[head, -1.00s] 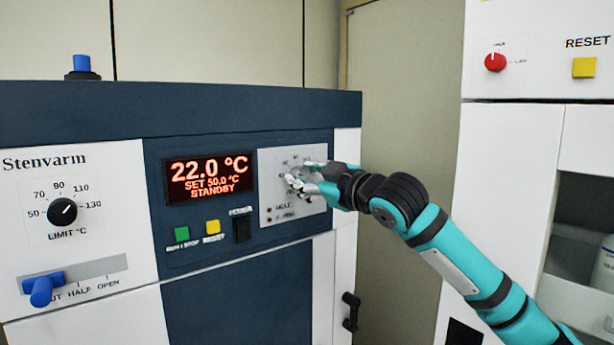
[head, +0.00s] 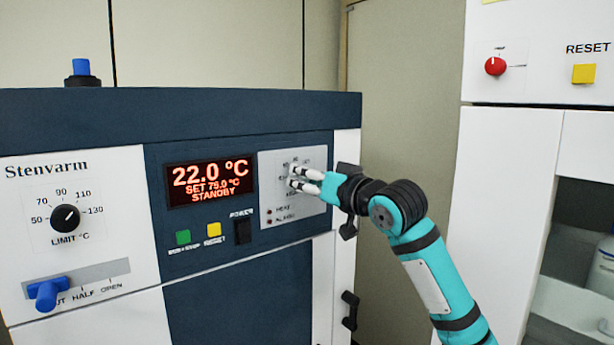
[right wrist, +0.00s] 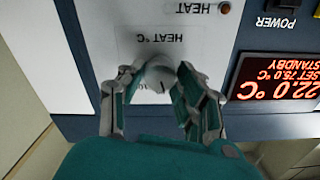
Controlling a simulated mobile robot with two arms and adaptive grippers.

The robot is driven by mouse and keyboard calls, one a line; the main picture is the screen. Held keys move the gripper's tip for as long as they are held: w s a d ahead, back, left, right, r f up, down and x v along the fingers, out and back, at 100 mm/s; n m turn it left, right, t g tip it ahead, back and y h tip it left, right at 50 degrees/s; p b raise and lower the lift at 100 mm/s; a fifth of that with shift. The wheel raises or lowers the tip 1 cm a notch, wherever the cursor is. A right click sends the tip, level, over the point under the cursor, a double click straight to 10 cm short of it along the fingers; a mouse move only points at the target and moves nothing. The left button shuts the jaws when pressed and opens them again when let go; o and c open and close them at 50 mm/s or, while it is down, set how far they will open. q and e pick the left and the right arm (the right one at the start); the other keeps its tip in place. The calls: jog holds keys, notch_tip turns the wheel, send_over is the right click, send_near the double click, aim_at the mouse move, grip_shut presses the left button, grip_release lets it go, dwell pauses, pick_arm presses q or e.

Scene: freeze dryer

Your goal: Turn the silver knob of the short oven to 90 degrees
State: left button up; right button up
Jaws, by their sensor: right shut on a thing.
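The short oven (head: 240,120) has a dark blue front panel with a red display (head: 209,181) reading 22.0 °C, SET 75.0 °C, STANDBY. Right of the display is a light grey plate (head: 312,208) with the heat dial. My right gripper (head: 297,178) is at this dial, with its fingers around the silver knob. In the right wrist view the silver knob (right wrist: 160,72) shows between the two fingertips, which are shut on it, and the plate's HEAT °C label is upside down. The fingers cover most of the dial scale. My left gripper is not in view.
A black limit knob (head: 65,218), a blue lever (head: 47,292), a green button (head: 183,237), a yellow button (head: 214,229) and a black power switch (head: 242,231) are on the oven front. A white cabinet (head: 500,180) with a red knob (head: 495,66) stands at right.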

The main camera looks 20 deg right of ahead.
jog(key=shift+m+p, duration=1.5)
jog(key=shift+m, duration=2.2)
jog(key=o, duration=1.1)
jog(key=shift+o, duration=0.2)
